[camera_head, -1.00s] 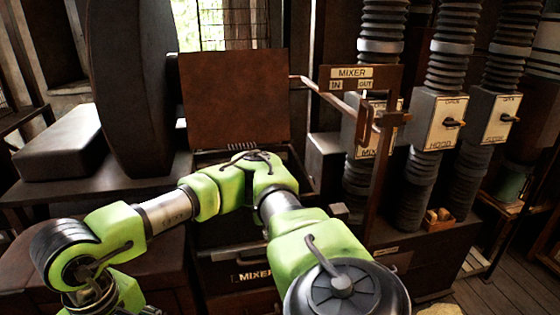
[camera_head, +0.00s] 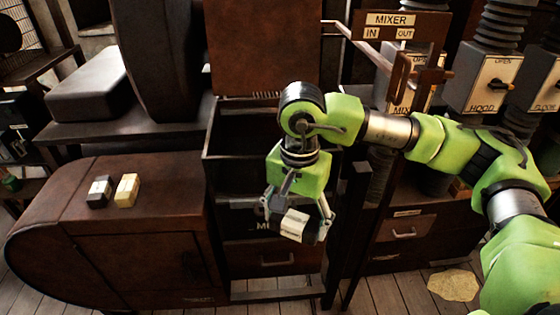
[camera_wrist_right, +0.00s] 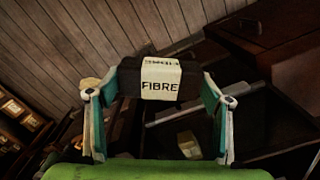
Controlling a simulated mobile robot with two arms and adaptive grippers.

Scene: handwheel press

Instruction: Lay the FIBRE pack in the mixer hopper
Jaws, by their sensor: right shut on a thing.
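The FIBRE pack (camera_head: 295,226) is a dark block with a pale label band. It reads FIBRE in the wrist view (camera_wrist_right: 160,82). My right gripper (camera_head: 300,218) is shut on it, with one finger on each side in the wrist view (camera_wrist_right: 158,105). In the head view the pack is held in front of the mixer cabinet. The mixer hopper (camera_head: 209,165) is a dark open-topped box behind the gripper, its brown lid (camera_head: 262,48) raised. The gripper and wrist hide part of the hopper's right side and front. My left gripper is out of view.
A dark pack (camera_head: 99,191) and a yellowish pack (camera_head: 126,190) lie on the brown bench (camera_head: 60,215) at left. A bracket with a MIXER IN/OUT sign (camera_head: 390,20) stands right of the lid. A pale block (camera_wrist_right: 188,144) shows below the held pack in the wrist view.

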